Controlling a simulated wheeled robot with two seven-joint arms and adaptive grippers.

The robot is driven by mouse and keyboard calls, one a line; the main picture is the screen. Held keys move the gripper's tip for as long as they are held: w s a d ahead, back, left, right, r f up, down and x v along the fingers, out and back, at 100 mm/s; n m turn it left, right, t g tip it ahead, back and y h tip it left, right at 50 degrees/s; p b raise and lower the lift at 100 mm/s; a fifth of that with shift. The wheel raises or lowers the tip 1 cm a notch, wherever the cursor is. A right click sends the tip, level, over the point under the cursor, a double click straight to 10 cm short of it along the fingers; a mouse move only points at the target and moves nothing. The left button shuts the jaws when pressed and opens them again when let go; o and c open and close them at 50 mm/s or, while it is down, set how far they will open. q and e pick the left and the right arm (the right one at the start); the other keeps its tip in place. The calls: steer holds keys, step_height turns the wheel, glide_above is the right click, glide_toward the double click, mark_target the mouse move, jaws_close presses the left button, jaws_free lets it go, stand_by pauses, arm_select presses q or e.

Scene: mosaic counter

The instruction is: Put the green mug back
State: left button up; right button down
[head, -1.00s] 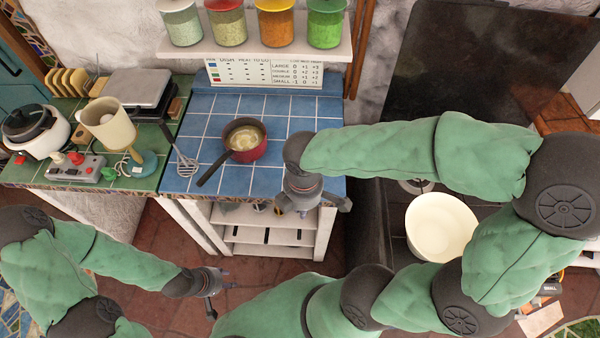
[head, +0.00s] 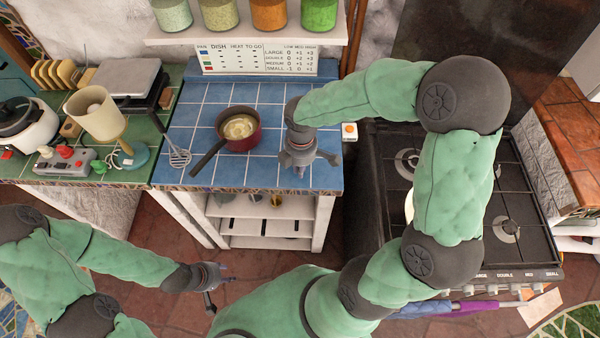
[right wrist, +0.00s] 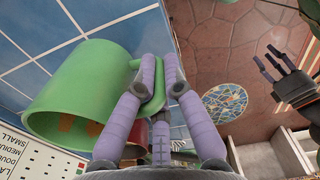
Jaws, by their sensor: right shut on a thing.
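The green mug (right wrist: 80,90) fills the left of the right wrist view, lying sideways in that picture, with blue tiles behind it. My right gripper (right wrist: 163,92) is shut on its handle. In the head view my right gripper (head: 309,166) is over the right part of the blue-tiled counter (head: 280,115); I cannot make out the mug there. Whether the mug touches the counter is unclear. My left gripper (head: 216,290) is open and empty, low in front of the counter, over the floor.
A red pan (head: 243,140) and a whisk (head: 179,155) are on the blue tiles. A shelf (head: 245,32) with several jars hangs behind, above a chart (head: 255,58). A black stove (head: 515,195) stands right. Blue tiles right of the pan look clear.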

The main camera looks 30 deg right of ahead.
steer(key=shift+w+d+f, duration=0.1)
steer(key=shift+w+f, duration=0.1)
steer(key=shift+f, duration=0.05)
steer(key=shift+w+d+f+b, duration=0.15)
steer(key=shift+f+b, duration=0.4)
steer(key=shift+f, duration=1.15)
steer(key=shift+f, duration=0.2)
steer(key=c, duration=1.3)
jaws_free()
steer(key=shift+c, duration=0.2)
steer(key=shift+r, duration=0.55)
step_height(320, 180, up, 11)
steer(key=p, duration=0.3)
steer(key=shift+r, duration=0.15)
